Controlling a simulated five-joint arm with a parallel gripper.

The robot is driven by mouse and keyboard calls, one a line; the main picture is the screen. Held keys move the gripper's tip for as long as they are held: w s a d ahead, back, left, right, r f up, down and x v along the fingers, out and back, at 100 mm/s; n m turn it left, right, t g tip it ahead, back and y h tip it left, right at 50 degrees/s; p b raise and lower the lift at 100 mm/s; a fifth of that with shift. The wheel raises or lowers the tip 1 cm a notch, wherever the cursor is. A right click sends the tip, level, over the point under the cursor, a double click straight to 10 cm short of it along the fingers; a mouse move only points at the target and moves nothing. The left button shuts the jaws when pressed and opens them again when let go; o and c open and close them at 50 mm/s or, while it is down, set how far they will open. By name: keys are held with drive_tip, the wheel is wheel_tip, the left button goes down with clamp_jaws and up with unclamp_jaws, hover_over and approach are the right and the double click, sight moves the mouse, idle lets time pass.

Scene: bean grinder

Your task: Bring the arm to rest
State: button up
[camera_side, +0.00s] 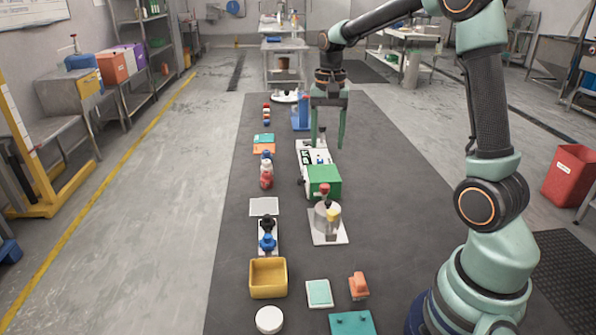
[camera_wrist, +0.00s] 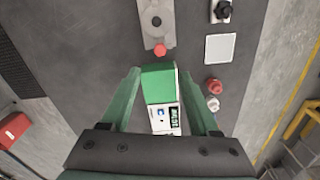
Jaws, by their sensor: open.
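My gripper (camera_side: 328,130) is open and points downward above the far part of the dark work surface (camera_side: 390,180). Below it is a white device with a green box (camera_side: 325,178) at its near end. In the wrist view my gripper (camera_wrist: 161,72) has its two green fingers spread, one on either side of the green box (camera_wrist: 158,82) and the white body (camera_wrist: 163,120) with a dark display. Nothing is seen held between the fingers. Whether the fingers touch the device cannot be told.
A yellow bin (camera_side: 268,277), a white round lid (camera_side: 269,319), red-topped bottles (camera_side: 266,172) and a blue stand (camera_side: 301,112) are around. The surface's right side is mostly bare.

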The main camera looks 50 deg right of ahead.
drive_tip(key=s+a+r+n+t, duration=0.2)
drive_tip(key=s+a+n, duration=0.3)
drive_tip(key=a, duration=0.2)
drive_tip(key=s+a+r+n+t, duration=0.3)
drive_tip(key=s+a+n, duration=0.3)
drive_tip(key=a, duration=0.2)
drive_tip(key=shift+s+r+t, duration=0.15)
drive_tip(key=shift+r+t, duration=0.05)
drive_tip(key=shift+t, duration=0.1)
idle(0.4)
